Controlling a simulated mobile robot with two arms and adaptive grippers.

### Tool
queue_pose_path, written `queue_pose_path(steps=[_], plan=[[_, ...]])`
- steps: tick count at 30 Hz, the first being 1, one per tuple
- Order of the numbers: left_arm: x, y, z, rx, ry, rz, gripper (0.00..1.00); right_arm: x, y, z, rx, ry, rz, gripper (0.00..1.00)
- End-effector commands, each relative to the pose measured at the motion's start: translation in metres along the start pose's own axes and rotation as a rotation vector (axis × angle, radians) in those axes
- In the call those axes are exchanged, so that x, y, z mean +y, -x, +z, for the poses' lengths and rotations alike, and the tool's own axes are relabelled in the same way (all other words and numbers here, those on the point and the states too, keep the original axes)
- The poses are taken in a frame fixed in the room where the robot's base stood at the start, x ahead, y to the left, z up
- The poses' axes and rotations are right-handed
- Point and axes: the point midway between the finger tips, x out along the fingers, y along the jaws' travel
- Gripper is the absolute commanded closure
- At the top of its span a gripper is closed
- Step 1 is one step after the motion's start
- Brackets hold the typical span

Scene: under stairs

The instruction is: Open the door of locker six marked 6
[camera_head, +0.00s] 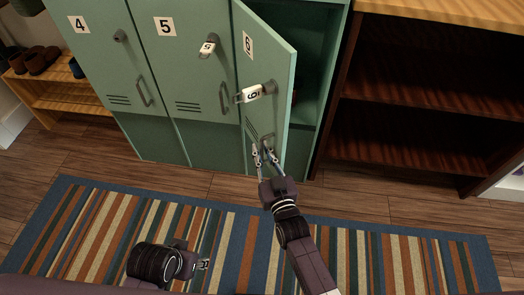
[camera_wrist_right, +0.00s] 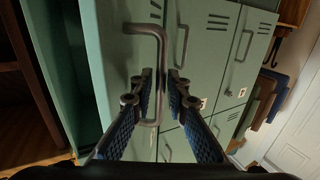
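Locker six's green door (camera_head: 270,85), marked 6, stands partly open, with dark interior (camera_head: 313,100) showing to its right. A key with a white tag marked 6 (camera_head: 255,93) is in its lock. My right gripper (camera_head: 265,155) is at the lower part of this door, fingers apart. In the right wrist view, the door's grey bar handle (camera_wrist_right: 148,28) reaches down between the two fingers (camera_wrist_right: 161,90), with small gaps visible; a firm grip does not show. My left gripper (camera_head: 203,265) is low over the rug, its fingers mostly hidden.
Lockers 4 (camera_head: 95,50) and 5 (camera_head: 185,65) are closed on the left; locker 5 also has a tagged key (camera_head: 208,46). A dark wooden shelf (camera_head: 425,115) stands close on the right. A striped rug (camera_head: 110,235) covers the floor in front. A shoe rack (camera_head: 50,95) is far left.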

Motion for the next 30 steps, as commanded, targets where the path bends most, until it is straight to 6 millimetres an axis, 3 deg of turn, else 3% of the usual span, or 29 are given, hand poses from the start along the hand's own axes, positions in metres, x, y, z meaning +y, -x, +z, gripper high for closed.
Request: queue_pose_path(steps=[5, 15, 21, 30], plan=[[0.0, 0.001, -0.004, 0.008, -0.002, -0.001, 0.6, 0.0, 0.009, 0.0, 0.0, -0.001, 0.0, 0.85], [-0.001, 0.001, -0.002, 0.004, -0.001, -0.001, 0.6, 0.0, 0.078, 0.001, -0.003, -0.001, -0.001, 0.85], [-0.001, 0.001, -0.001, 0.003, -0.001, -0.001, 0.6, 0.0, 0.109, 0.001, -0.001, 0.0, 0.0, 0.85], [-0.001, 0.001, -0.001, 0.003, -0.001, -0.001, 0.6, 0.0, 0.121, 0.0, -0.001, 0.0, 0.0, 0.85]])
